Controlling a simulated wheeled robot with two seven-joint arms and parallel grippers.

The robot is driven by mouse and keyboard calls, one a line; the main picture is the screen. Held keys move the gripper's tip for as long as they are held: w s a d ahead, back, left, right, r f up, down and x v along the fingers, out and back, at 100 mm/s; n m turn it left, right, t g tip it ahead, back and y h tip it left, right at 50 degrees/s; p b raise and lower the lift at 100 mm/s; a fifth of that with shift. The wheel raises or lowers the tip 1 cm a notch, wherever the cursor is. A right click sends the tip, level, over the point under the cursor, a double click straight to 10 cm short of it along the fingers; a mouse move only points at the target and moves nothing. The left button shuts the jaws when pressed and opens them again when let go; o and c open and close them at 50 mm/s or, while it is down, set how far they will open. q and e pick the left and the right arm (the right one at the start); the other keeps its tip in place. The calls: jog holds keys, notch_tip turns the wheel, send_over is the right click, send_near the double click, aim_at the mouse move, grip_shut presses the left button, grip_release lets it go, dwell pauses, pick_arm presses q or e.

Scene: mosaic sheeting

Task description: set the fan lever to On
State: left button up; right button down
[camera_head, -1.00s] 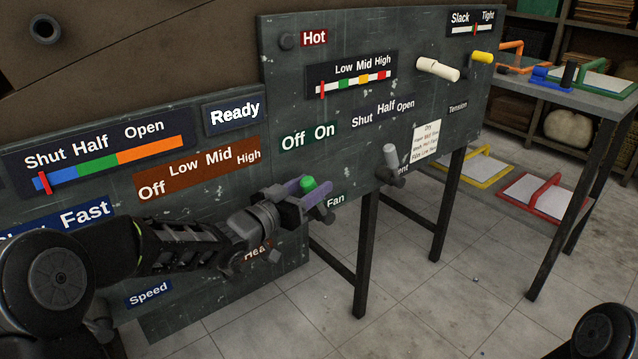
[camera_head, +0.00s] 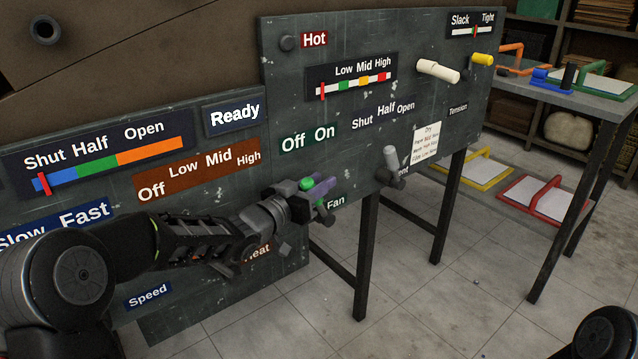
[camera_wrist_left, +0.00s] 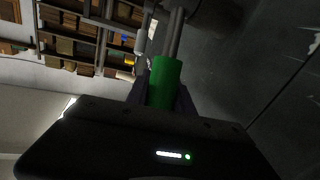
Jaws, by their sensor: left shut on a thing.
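The green fan lever (camera_wrist_left: 165,82) is on the dark panel (camera_head: 370,60), beside the Fan label (camera_head: 336,203) and below the Off/On plate (camera_head: 308,138). My left gripper (camera_head: 322,192) is shut on the lever and covers most of it in the head view; only bits of green show around the fingers. In the left wrist view the green handle stands between my fingers, with a grey shaft beyond it. The lever's exact setting cannot be told, as my gripper hides its base. My right gripper is not in view.
A grey Vent lever (camera_head: 390,156) stands just right of my left gripper. White (camera_head: 438,70) and yellow (camera_head: 481,58) handles stick out at the panel's upper right. A Heat label is partly hidden by my arm. Panel legs and open floor lie below.

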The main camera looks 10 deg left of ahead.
pick_arm(q)
grip_shut()
dwell(0.7)
jog(key=shift+w+r+p, duration=0.1)
jog(key=shift+r+p, duration=0.05)
jog(key=shift+p, duration=0.35)
jog(key=w+d+f+m+g+y+p, duration=0.1)
jog(key=w+d+g+y+p, duration=0.4)
jog(key=p, duration=2.1)
jog(key=shift+w+d+f+m+g, duration=0.35)
jog(key=shift+w+f+g, duration=0.45)
jog(key=shift+g, duration=0.9)
jog(key=shift+s+a, duration=0.1)
jog(key=shift+s, duration=0.05)
